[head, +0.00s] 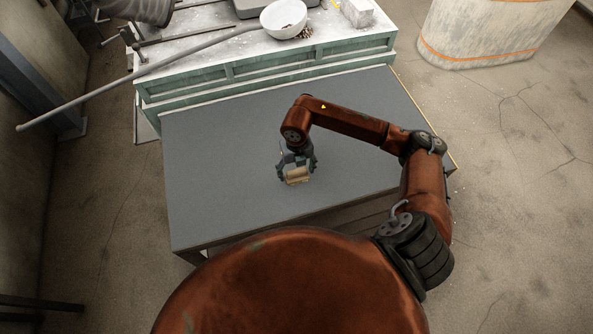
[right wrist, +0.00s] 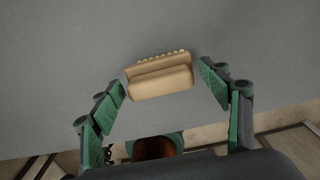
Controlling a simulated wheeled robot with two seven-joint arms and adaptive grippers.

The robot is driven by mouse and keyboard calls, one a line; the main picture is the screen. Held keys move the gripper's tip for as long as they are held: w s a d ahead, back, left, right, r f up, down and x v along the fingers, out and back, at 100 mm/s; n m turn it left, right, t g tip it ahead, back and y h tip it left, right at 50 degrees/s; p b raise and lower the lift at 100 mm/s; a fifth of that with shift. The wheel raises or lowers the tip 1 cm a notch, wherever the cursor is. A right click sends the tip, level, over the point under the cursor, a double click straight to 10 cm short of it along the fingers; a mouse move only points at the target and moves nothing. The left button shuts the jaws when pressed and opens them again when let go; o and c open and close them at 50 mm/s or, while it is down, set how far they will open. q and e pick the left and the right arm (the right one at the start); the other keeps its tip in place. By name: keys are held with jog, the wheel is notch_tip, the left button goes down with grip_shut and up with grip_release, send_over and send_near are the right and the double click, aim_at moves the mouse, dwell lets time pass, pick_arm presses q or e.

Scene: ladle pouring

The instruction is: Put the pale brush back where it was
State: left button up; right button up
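The pale brush (head: 298,176) is a small tan block on the grey table, near its front middle. In the right wrist view the brush (right wrist: 160,82) shows a ridged back and a row of bumps along its far edge. My right gripper (head: 297,172) is low over the table at the brush. Its green fingers are apart, one by each end of the brush; a narrow gap shows at the right end, and contact at the left end is unclear. Whether the brush rests on the table or hangs just above it is hard to tell. My left gripper is out of view.
The grey table top (head: 220,150) is otherwise bare. Behind it stands a pale green bench (head: 260,65) with a white bowl (head: 283,14) and a long rod (head: 130,77) jutting left over the floor. A pale, orange-banded container (head: 480,35) stands back right.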

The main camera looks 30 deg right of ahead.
aim_at(296, 171)
jog(key=shift+r, duration=0.6)
notch_tip(296, 171, up, 11)
jog(key=b, duration=0.2)
jog(key=shift+a, duration=0.1)
